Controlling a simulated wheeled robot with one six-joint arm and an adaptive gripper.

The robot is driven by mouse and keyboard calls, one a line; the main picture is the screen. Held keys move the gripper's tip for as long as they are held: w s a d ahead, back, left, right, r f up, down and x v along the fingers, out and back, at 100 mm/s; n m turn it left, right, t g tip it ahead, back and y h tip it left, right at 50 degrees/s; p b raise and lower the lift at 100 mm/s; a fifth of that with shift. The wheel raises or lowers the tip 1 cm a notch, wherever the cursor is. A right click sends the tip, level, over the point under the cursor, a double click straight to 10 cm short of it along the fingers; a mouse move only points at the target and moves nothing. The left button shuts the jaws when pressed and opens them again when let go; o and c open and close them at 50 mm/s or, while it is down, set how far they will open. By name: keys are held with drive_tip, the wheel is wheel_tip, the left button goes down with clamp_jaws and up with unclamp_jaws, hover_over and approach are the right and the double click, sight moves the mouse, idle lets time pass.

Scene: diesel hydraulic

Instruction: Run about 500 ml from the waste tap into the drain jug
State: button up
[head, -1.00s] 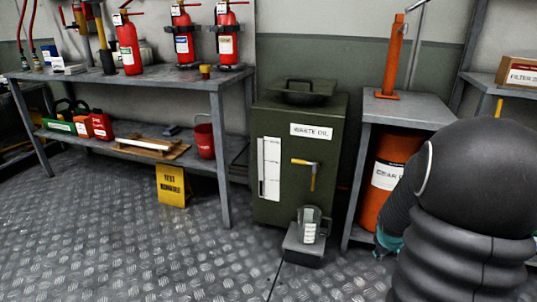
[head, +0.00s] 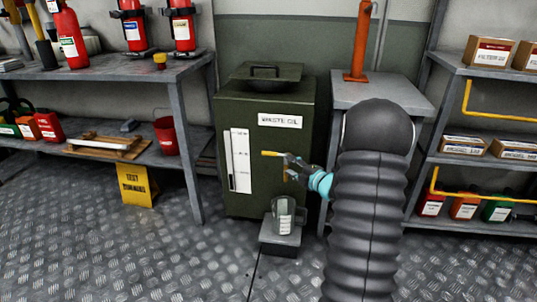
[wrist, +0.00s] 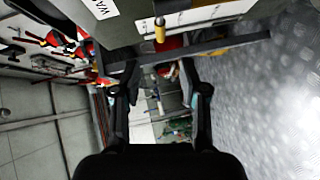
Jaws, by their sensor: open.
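The green waste oil tank (head: 262,195) stands at the middle of the head view with a white label and a pale level gauge (head: 239,160) on its front. Its waste tap has a yellow lever (head: 270,153) pointing left, roughly level; my gripper partly hides the tap body. The yellow grip also shows near the top of the wrist view (wrist: 159,31). The clear drain jug (head: 284,216) with white markings stands upright on a grey block below the tap; no stream or liquid can be made out. My gripper (head: 286,161) is open at the tap, its fingers (wrist: 160,92) apart with nothing between them.
A grey stand (head: 385,92) with an orange pump is right of the tank, partly behind my arm. A shelf (head: 480,163) with boxes and cans is further right. A workbench (head: 185,85) and yellow sign (head: 136,186) are left. The front floor is clear.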

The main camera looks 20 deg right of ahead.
sight(271, 155)
drive_tip(key=p+x, duration=0.1)
drive_tip(key=x, duration=1.2)
drive_tip(key=shift+w, duration=0.2)
clamp_jaws()
